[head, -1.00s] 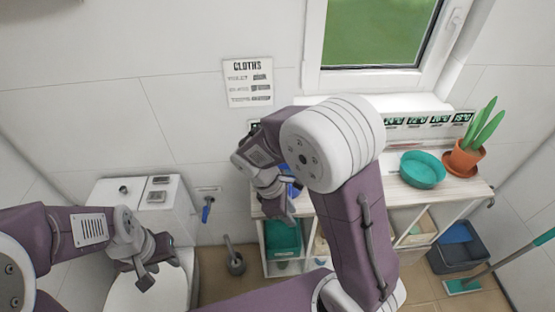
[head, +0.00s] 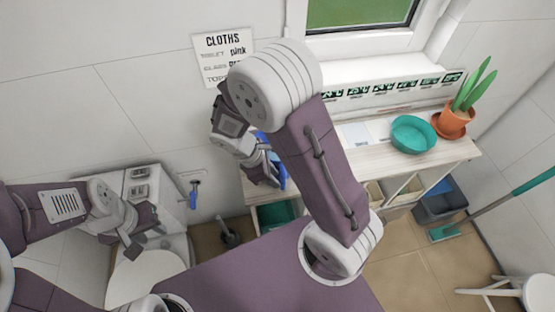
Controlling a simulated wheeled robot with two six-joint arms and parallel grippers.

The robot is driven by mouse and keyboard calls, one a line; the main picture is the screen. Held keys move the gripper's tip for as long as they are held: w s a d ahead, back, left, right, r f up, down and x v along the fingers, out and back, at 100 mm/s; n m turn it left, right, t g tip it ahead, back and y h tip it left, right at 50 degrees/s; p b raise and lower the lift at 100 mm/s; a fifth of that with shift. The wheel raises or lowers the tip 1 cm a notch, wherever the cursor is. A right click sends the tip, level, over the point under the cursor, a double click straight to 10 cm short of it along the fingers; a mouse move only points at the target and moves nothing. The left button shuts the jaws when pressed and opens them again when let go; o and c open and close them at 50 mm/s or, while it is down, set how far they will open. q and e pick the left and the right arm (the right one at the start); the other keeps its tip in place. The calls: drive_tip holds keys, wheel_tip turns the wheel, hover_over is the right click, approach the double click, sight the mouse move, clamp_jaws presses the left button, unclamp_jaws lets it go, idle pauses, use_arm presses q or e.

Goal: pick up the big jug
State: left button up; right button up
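A blue item (head: 281,176), possibly the big jug, shows in small parts behind my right gripper at the left end of the wooden shelf top. Most of it is hidden by the gripper, so I cannot make out its shape. My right gripper (head: 264,174) is right at this blue item. Whether its fingers are around it or only in front of it cannot be told. My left gripper (head: 142,234) is empty, with its fingers apart, above the white toilet at the left.
The shelf unit (head: 345,165) carries a teal bowl (head: 413,134), a white sheet (head: 357,135) and a potted plant (head: 454,121). The toilet (head: 147,278) stands left. A grey bin (head: 437,207), a teal mop (head: 443,233) and a white stool (head: 520,290) are at right.

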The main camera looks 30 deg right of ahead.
drive_tip(key=d+f, duration=0.1)
drive_tip(key=s+d+f, duration=0.1)
drive_tip(key=f, duration=0.1)
drive_tip(key=shift+s+d+f, duration=0.1)
drive_tip(key=shift+s+f, duration=0.05)
drive_tip(key=shift+w+f, duration=0.15)
drive_tip(key=shift+w, duration=0.1)
clamp_jaws()
idle(1.0)
